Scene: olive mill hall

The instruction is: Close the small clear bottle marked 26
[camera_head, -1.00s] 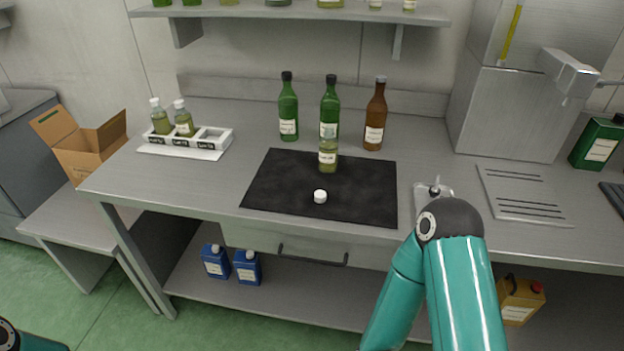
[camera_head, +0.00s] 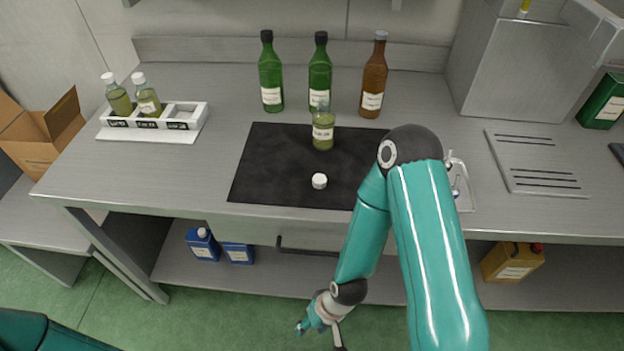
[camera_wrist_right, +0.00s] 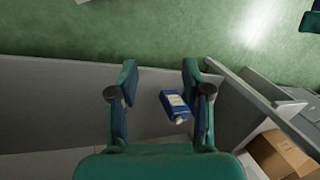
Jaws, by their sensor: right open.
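The small clear bottle (camera_head: 323,131) stands upright and uncapped on the black mat (camera_head: 268,166), with yellow-green liquid inside and a white label too small to read. A white cap (camera_head: 319,181) lies on the mat in front of it. My right gripper (camera_head: 318,334) is low in front of the bench, below the drawer, well apart from the bottle and cap. In the right wrist view its two fingers (camera_wrist_right: 160,85) are spread with nothing between them in grip. My left gripper is out of view; only part of my left arm shows at the bottom left.
A white rack (camera_head: 190,117) holds two capped bottles at left. Two green bottles (camera_head: 270,75) and a brown bottle (camera_head: 374,80) stand behind the mat. A small metal tray (camera_head: 465,200) is at right. Blue jugs (camera_head: 203,243) stand on the lower shelf.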

